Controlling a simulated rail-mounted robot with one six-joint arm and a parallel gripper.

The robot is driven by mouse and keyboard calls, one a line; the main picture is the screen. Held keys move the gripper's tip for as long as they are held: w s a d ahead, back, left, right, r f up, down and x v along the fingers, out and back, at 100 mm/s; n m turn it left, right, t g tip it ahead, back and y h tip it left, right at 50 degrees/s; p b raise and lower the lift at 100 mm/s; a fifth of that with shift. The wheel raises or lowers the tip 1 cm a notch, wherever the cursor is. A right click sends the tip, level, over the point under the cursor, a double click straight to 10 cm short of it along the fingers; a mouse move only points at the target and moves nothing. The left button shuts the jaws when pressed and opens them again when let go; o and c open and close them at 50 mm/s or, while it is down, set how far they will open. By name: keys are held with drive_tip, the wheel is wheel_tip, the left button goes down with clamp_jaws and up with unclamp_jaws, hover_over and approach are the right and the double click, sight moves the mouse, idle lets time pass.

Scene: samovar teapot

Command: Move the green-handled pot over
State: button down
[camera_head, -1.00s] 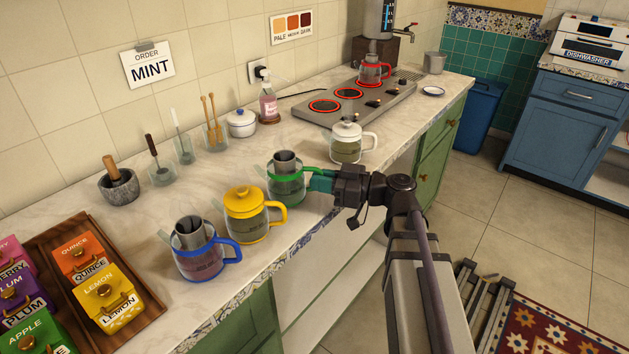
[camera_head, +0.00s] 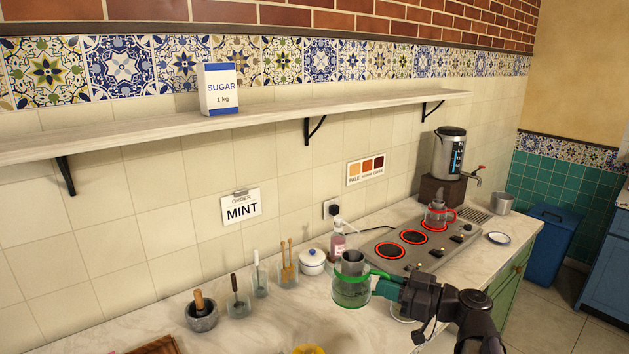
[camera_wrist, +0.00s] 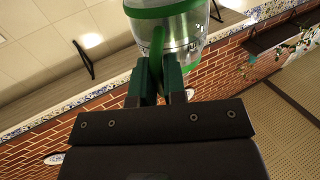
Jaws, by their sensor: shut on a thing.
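The green-handled pot (camera_head: 351,290) is a clear glass pot with a green rim band and a grey metal cylinder standing up inside. My gripper (camera_head: 385,284) is shut on its green handle from the right side. In the wrist view the green handle (camera_wrist: 157,45) sits between my two fingers (camera_wrist: 159,80), and the pot fills the top of the picture. The pot looks upright and appears raised above the counter (camera_head: 270,326). Its contents are hard to make out.
A red-banded pot (camera_head: 437,216) stands on the stove (camera_head: 418,243), whose several rings glow red. A soap bottle (camera_head: 338,247), white sugar bowl (camera_head: 312,262) and utensil jars stand behind. A yellow lid (camera_head: 308,350) shows at the bottom edge. A white-handled pot is mostly hidden by my arm.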

drive_tip(key=shift+f, duration=0.15)
wheel_tip(320, 180, down, 20)
drive_tip(key=b, duration=2)
drive_tip(key=shift+f+b, duration=0.2)
drive_tip(key=shift+b, duration=0.2)
drive_tip(key=shift+r+p, duration=0.3)
drive_tip(key=shift+f, duration=0.2)
drive_tip(key=c, duration=1.2)
unclamp_jaws()
drive_tip(key=shift+r, duration=0.1)
